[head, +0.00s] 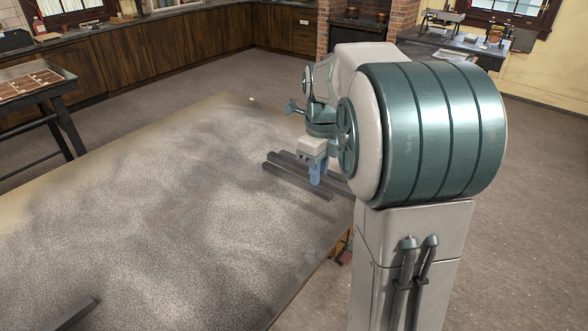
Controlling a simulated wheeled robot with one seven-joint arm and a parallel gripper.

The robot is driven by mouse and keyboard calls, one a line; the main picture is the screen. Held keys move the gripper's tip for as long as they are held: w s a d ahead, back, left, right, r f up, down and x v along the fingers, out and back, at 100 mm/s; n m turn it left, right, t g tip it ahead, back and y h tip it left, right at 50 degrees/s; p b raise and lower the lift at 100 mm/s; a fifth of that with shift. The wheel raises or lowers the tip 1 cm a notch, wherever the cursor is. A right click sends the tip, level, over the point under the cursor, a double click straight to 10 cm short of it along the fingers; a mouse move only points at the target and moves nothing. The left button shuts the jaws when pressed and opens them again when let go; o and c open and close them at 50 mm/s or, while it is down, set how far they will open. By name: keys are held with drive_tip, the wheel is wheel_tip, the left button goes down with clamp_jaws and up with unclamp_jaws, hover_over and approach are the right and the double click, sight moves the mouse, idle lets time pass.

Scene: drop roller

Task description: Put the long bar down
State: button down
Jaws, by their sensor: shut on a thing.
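My gripper (318,178), with light blue fingers, points down over the far right part of the speckled grey tabletop (150,220). It is shut on a long dark grey bar (290,162), which runs from upper left to lower right through the fingers. The bar's right end is partly hidden behind my arm. I cannot tell whether the held bar touches the surface or hangs just above it.
Another dark bar (295,182) lies close beside the held one, on the near side. A further dark bar (74,313) lies at the lower left. The middle of the tabletop is clear. A side table (62,88) stands at the left.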

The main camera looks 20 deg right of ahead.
drive_tip(key=p, duration=0.2)
hover_over(279, 198)
wheel_tip(279, 198, down, 7)
drive_tip(key=shift+r, duration=0.2)
drive_tip(key=shift+a+f+p, duration=0.1)
drive_tip(key=shift+f+p, duration=0.2)
drive_tip(key=shift+f, duration=1.75)
drive_tip(key=shift+f, duration=0.2)
drive_tip(key=c, duration=1.3)
unclamp_jaws()
